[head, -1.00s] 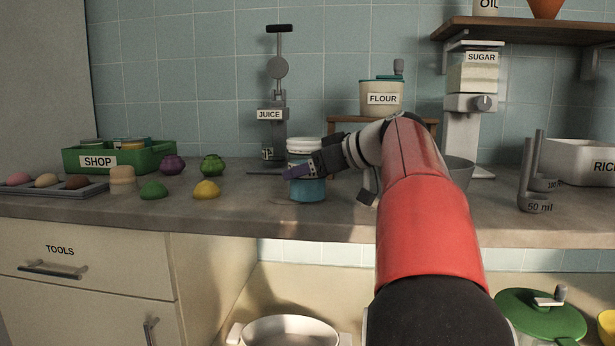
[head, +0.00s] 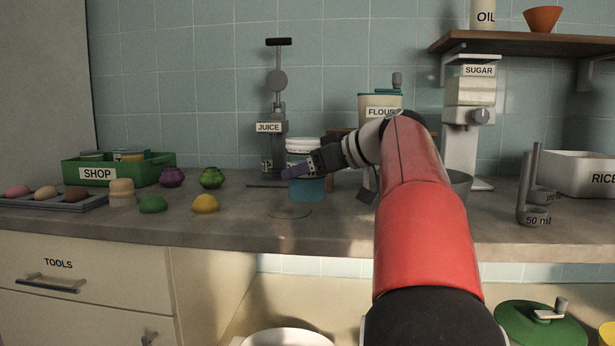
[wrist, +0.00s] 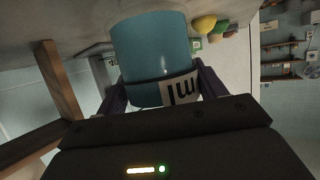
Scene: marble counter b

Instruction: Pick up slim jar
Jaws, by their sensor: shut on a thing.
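The slim jar (head: 307,191) shows a blue lower body, a pale label and a white lid in the head view. My gripper (head: 300,172) is shut around its middle, coming from the right, and hides part of it. The jar is upright and appears slightly above the counter, over a faint ring mark. In the wrist view the blue jar (wrist: 152,45) sits between both fingers (wrist: 160,88), with part of a lettered label showing.
The juice press (head: 278,110) stands close behind the jar. The flour canister (head: 380,100) is behind my arm. A yellow piece (head: 205,203), a green piece (head: 153,204) and the green SHOP crate (head: 118,174) are on the left.

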